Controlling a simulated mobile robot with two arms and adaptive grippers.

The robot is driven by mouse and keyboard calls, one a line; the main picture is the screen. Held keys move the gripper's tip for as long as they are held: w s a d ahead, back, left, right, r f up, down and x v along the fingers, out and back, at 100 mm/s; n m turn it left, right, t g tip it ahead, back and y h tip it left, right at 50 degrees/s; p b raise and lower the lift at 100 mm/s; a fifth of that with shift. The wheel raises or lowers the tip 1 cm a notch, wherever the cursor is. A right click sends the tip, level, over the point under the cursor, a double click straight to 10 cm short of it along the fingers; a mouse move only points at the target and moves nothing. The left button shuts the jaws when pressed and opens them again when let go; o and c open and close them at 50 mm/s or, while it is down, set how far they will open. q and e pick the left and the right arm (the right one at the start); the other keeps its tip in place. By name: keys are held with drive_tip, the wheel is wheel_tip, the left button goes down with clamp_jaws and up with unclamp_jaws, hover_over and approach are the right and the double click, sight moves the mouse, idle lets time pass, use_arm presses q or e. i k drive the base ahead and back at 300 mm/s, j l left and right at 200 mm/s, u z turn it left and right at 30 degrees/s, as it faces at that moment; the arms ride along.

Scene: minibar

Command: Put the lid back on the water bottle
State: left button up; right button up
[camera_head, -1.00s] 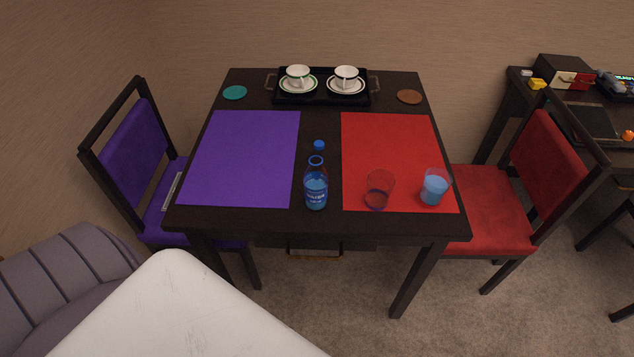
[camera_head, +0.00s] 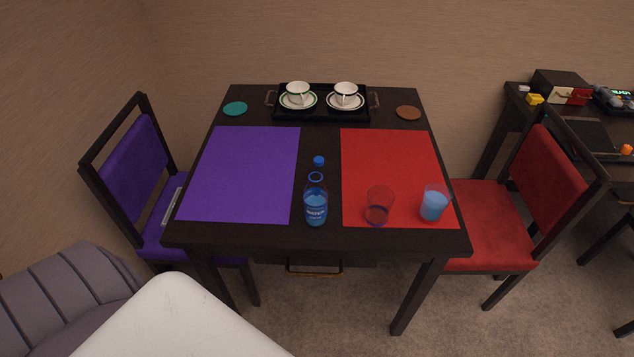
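The water bottle (camera_head: 316,206) stands upright and open near the front middle of the dark table, between the two placemats. It is clear blue with a label and holds some water. The blue lid (camera_head: 319,161) lies on the bare table strip just behind the bottle, apart from it. Neither of my grippers shows in the head view.
A purple placemat (camera_head: 243,172) lies left, a red placemat (camera_head: 388,163) right. An empty-looking reddish glass (camera_head: 379,206) and a glass of blue liquid (camera_head: 434,204) stand on the red one. A black tray (camera_head: 322,117) with two cups is behind. Chairs (camera_head: 145,167) flank the table (camera_head: 270,238).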

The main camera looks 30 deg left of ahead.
sight(315, 193)
drive_tip(key=i+l+u, duration=0.1)
drive_tip(key=i+u, duration=0.25)
drive_tip(key=i+l+u, duration=0.15)
drive_tip(key=u, duration=0.25)
drive_tip(key=i+l+u, duration=0.2)
drive_tip(key=u, duration=0.15)
drive_tip(key=l, duration=0.1)
